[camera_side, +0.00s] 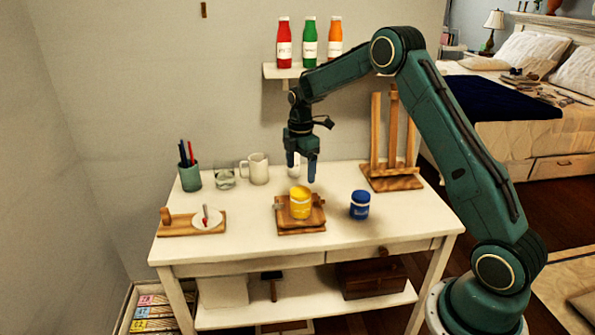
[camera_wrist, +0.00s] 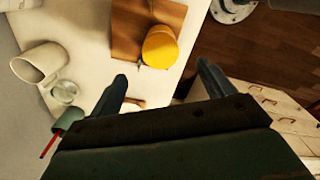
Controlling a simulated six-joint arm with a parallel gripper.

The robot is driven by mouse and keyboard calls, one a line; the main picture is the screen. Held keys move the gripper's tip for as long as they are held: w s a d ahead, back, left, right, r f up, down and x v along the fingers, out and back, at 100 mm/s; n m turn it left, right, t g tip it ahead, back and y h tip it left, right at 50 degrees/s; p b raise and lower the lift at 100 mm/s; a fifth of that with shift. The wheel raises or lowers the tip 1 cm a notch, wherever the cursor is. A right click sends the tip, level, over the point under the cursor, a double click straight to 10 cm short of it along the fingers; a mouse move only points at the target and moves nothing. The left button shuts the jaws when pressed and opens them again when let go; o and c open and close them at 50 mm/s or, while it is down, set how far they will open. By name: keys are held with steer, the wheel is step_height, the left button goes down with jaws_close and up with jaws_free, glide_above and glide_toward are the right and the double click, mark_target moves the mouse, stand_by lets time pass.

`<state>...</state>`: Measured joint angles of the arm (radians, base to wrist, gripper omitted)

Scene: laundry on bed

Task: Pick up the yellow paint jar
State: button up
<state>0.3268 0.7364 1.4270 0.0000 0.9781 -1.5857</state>
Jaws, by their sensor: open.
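The yellow paint jar (camera_side: 300,202) stands upright on a small wooden board (camera_side: 287,228) near the middle of the white table. In the wrist view the yellow jar (camera_wrist: 160,46) shows beyond my fingertips, at the edge of the brown board (camera_wrist: 128,30). My gripper (camera_side: 302,172) hangs above the table, fingers down, a little above the jar and apart from it. In the wrist view its two fingers (camera_wrist: 162,78) are spread wide with nothing between them.
A blue jar (camera_side: 359,205) stands right of the board. A white mug (camera_side: 255,169), a glass (camera_side: 224,178) and a pencil cup (camera_side: 190,176) stand at the back left. A wooden easel (camera_side: 392,182) is back right. A shelf (camera_side: 270,70) holds red, green and orange bottles.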

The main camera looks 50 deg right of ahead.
mark_target(300, 191)
steer(key=shift+f, duration=0.15)
steer(key=shift+f, duration=4.15)
steer(key=shift+s+f, duration=0.1)
steer(key=shift+f, duration=2.5)
steer(key=c, duration=1.2)
steer(key=shift+r, duration=0.2)
step_height(300, 191, up, 20)
steer(key=shift+f, duration=0.15)
